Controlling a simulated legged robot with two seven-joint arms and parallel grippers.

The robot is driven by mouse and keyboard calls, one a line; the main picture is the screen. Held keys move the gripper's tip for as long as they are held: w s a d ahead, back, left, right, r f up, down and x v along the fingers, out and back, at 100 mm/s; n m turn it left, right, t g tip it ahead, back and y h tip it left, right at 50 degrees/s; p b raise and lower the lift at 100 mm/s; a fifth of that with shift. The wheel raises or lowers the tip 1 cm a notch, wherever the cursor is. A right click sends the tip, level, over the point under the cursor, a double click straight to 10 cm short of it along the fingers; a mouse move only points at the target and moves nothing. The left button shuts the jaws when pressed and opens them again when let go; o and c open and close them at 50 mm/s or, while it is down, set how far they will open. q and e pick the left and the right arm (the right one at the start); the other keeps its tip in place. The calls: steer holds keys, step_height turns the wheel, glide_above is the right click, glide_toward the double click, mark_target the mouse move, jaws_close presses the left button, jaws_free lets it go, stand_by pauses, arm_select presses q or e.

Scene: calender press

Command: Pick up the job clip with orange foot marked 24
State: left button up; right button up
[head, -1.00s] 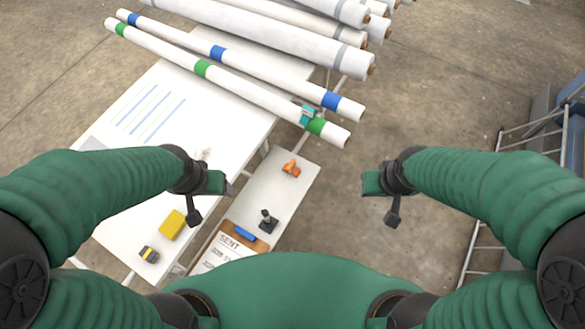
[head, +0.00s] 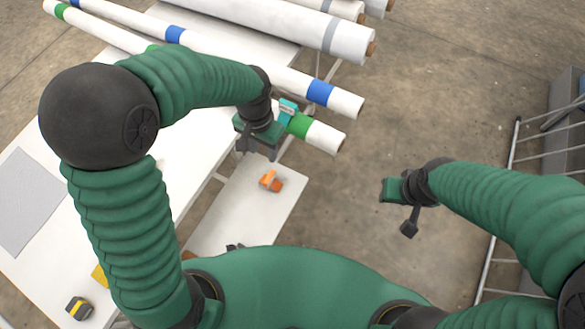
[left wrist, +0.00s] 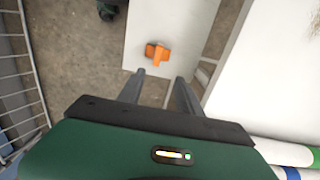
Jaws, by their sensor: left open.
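An orange clip-like piece (head: 271,181) lies on the narrow white side shelf (head: 238,215); no number on it is readable. In the left wrist view the orange piece (left wrist: 157,53) lies just beyond the fingertips. My left gripper (head: 258,150) is above the far end of the shelf, just up and left of the orange piece. In the left wrist view its fingers (left wrist: 160,77) are apart with nothing between them. A teal clip (head: 287,109) sits on the green-banded roll behind my left gripper. My right gripper (head: 392,190) hangs over bare floor; its jaws are unclear.
White rolls (head: 270,30) with green and blue bands lie across the back, close behind my left gripper. The large white table (head: 190,150) stands left of the shelf. A metal rail frame (head: 500,200) stands at the right. Floor between shelf and rail is clear.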

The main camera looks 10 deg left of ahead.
arm_select(q)
steer(key=b, duration=0.1)
glide_above(269, 177)
step_height(269, 177, down, 5)
steer(key=f, duration=0.2)
steer(key=f+b, duration=0.1)
steer(key=f, duration=0.3)
steer(key=shift+w+a+f, duration=0.1)
steer(key=shift+w+a, duration=0.1)
steer(key=shift+w, duration=0.05)
steer(key=shift+s+d+f, duration=0.1)
steer(key=shift+d+f, duration=0.05)
steer(key=shift+f, duration=0.05)
step_height(269, 177, down, 5)
steer(key=shift+b, duration=0.95)
steer(key=shift+c, duration=0.5)
steer(key=shift+s+r, duration=0.1)
steer(key=shift+c, duration=1.2)
steer(key=shift+d, duration=0.1)
jaws_close()
arm_select(e)
steer(key=f, duration=0.1)
steer(key=s+f, duration=0.1)
steer(key=f, duration=0.1)
steer(key=shift+s+a+f, duration=0.2)
steer(key=shift+s+f, duration=0.05)
steer(key=shift+f, duration=0.1)
